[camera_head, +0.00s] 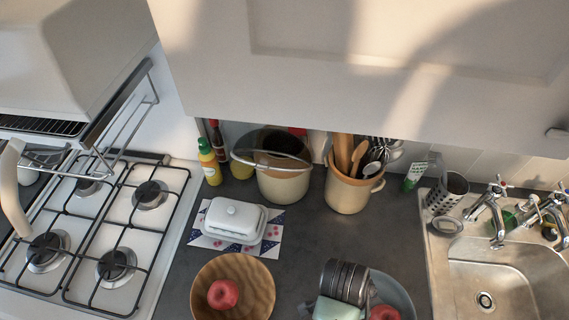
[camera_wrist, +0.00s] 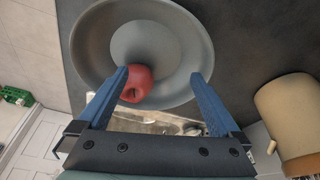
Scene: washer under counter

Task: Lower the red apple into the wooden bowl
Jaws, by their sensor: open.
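One red apple (camera_head: 223,293) rests inside the brown wooden bowl (camera_head: 262,282) at the lower middle of the head view. A second red apple (camera_head: 384,313) lies on a grey plate (camera_head: 402,293) to the right, cut off by the lower picture edge. In the wrist view, this second apple (camera_wrist: 138,84) sits on the grey plate (camera_wrist: 195,50), close to the left blue finger, which overlaps it. My gripper (camera_wrist: 159,74) is open with nothing held, pointing at the plate. The fingertips are hidden in the head view.
A white butter dish (camera_head: 235,220) stands on a patterned mat behind the bowl. A pot (camera_head: 283,183) and a utensil crock (camera_head: 350,190) stand at the back. The gas hob (camera_head: 95,235) is left, the sink (camera_head: 500,275) right. Counter between bowl and plate is mostly clear.

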